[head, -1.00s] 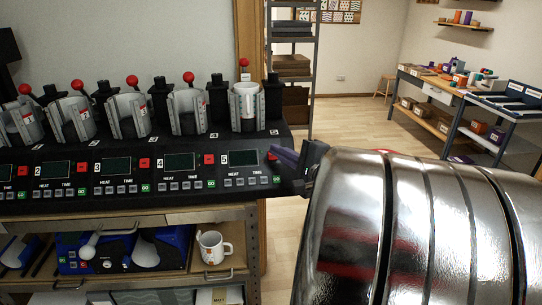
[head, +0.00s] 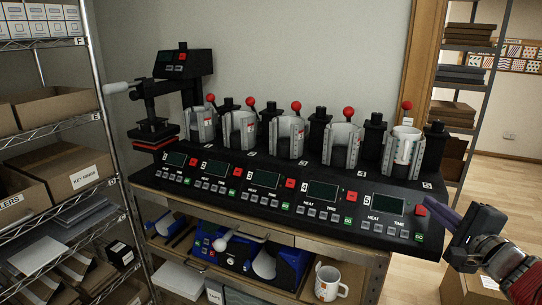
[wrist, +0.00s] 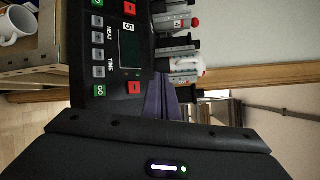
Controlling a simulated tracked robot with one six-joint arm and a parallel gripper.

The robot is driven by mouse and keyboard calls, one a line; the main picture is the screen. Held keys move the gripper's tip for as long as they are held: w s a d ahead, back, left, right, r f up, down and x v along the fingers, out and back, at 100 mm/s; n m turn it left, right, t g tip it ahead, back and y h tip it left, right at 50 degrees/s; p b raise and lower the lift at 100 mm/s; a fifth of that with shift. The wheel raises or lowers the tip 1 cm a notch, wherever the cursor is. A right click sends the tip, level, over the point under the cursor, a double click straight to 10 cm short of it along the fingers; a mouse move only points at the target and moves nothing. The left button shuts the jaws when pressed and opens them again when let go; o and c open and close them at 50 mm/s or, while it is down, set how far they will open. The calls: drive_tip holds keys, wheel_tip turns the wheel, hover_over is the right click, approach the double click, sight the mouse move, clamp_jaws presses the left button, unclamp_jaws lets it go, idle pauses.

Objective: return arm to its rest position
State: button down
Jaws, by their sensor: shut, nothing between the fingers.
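My gripper (head: 432,212) has purple fingers, closed together and empty. In the head view it is at the right end of the mug press (head: 290,195), close to station 5's red button; I cannot tell whether it touches. In the wrist view the purple fingers (wrist: 161,100) point toward the press panel (wrist: 118,50). A white mug (head: 404,147) sits upright in the station 5 clamp, and it also shows in the wrist view (wrist: 188,66). My arm (head: 500,262) reaches in from the right edge.
Another white mug (head: 328,284) stands on the shelf under the press, beside a blue device (head: 290,268). A wire rack (head: 110,160) with cardboard boxes is at the left. Another rack (head: 468,60) stands behind at the right. Open floor (head: 505,180) lies right of the press.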

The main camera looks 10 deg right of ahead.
drive_tip(key=w+a+f+n+g+y, duration=0.1)
drive_tip(key=a+f+n+g+y, duration=0.4)
drive_tip(key=a, duration=0.7)
drive_tip(key=w+a+n+g+y, duration=0.2)
drive_tip(key=a+n, duration=0.5)
drive_tip(key=a, duration=0.6)
drive_tip(key=s+a+f+n+g+h, duration=0.2)
drive_tip(key=s+n, duration=0.3)
drive_tip(key=s, duration=0.3)
drive_tip(key=s+a+f+n+g+h, duration=0.2)
drive_tip(key=s+a+f+n+h, duration=0.1)
drive_tip(key=s, duration=0.5)
drive_tip(key=shift+s+a+f+n, duration=0.25)
drive_tip(key=shift+a+f+n, duration=0.2)
drive_tip(key=shift+f+n, duration=0.55)
drive_tip(key=shift+r, duration=0.15)
